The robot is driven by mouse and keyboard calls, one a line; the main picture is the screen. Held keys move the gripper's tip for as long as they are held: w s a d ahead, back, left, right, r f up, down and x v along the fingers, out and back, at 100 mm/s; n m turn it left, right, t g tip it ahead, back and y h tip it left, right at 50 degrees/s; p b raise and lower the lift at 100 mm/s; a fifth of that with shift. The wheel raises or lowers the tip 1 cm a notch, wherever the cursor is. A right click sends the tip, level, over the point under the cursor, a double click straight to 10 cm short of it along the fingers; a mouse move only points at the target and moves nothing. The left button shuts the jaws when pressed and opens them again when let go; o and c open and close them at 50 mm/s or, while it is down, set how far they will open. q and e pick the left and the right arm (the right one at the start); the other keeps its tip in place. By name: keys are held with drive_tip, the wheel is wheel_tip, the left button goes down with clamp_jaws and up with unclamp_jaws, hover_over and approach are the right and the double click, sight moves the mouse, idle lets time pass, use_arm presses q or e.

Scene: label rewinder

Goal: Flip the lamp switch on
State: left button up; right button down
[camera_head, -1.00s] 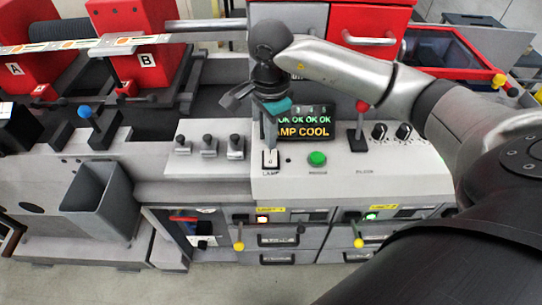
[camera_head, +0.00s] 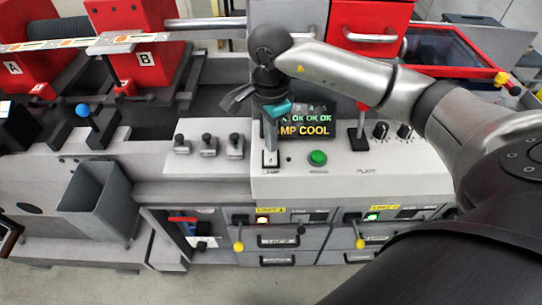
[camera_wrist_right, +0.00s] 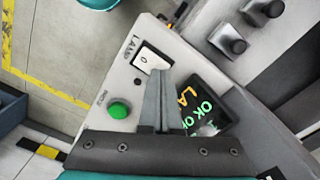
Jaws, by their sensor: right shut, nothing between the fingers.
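The lamp switch (camera_head: 271,160) is a small white rocker on the sloped grey panel, above its LAMP label. In the right wrist view the switch (camera_wrist_right: 148,58) shows a dark mark like a 0 on its face. My right gripper (camera_head: 269,147) points down at the switch, its fingers shut and empty. In the wrist view the closed fingertips (camera_wrist_right: 160,73) lie at the switch's edge and cover part of it; I cannot tell if they touch it. My left gripper is not in view.
A green button (camera_head: 317,158) sits right of the switch, and a red-knobbed lever (camera_head: 360,128) farther right. Several small levers (camera_head: 208,145) stand on the left.

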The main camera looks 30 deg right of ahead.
drive_tip(key=shift+f+b, duration=0.35)
drive_tip(key=shift+f, duration=0.1)
drive_tip(key=shift+r+p, duration=2.2)
drive_tip(key=shift+r, duration=1.35)
